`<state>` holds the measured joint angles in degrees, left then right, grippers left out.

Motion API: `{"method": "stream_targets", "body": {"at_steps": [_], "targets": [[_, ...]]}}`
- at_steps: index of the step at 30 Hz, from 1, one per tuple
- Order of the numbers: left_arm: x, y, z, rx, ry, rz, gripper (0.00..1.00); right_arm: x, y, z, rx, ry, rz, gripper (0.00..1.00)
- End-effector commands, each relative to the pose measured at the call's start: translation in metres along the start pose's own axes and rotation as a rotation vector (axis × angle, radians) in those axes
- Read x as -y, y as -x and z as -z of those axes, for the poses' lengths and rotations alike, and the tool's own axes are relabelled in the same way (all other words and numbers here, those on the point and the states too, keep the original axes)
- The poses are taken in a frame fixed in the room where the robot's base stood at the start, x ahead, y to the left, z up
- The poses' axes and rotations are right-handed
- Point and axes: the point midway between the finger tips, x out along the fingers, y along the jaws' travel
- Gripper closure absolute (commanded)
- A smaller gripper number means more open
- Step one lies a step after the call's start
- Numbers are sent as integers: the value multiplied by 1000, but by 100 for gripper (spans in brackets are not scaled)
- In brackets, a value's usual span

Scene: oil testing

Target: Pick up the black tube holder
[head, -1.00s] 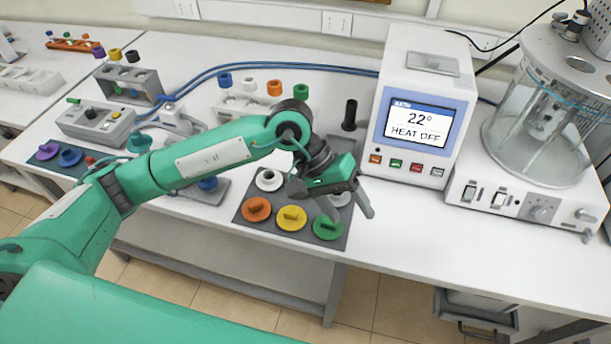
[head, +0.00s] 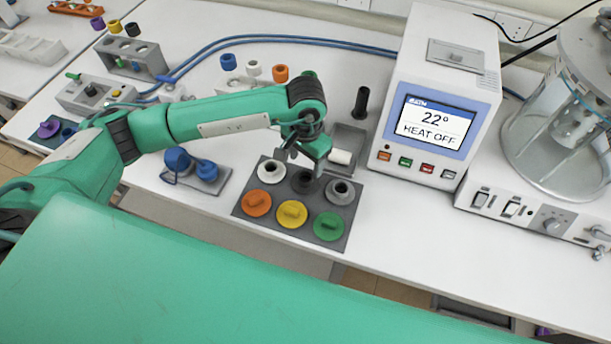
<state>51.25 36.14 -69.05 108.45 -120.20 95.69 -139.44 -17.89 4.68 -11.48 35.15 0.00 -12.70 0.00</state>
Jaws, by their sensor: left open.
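A black round holder (head: 303,181) with a raised middle sits in the back row of a dark grey mat (head: 245,208), between a white one (head: 270,171) and a grey one (head: 340,191). My left gripper (head: 301,160) is open above and just behind the black holder, pointing down. Its fingers partly hide the back of the holder. I cannot tell how far above it the fingertips are. The gripper holds nothing that I can see. My right gripper is out of view.
Orange (head: 257,202), yellow (head: 292,214) and green (head: 328,227) pieces fill the mat's front row. A black upright cylinder (head: 361,103) stands behind, near the white heating bath (head: 440,95). Blue-capped pieces (head: 190,163) are left of the mat.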

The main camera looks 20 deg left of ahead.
Motion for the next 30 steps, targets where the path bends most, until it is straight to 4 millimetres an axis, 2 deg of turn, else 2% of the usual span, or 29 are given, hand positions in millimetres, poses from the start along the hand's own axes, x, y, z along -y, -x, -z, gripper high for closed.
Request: {"method": "stream_targets", "body": {"at_steps": [3,6,12,16,25,26,30], "targets": [[-1,-4,0,0,0,-1,40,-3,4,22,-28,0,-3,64],[-1,-10,-2,3,0,-2,40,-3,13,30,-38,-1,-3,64],[-2,-33,-4,3,0,-3,40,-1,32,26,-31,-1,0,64],[-2,-49,-4,1,1,-3,40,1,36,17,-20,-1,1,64],[-2,-55,-3,-1,-1,-1,40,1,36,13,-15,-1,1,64],[-2,-55,-3,-1,-1,-1,44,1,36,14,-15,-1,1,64],[-2,-55,-3,-1,0,-1,72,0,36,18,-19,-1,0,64]]}}
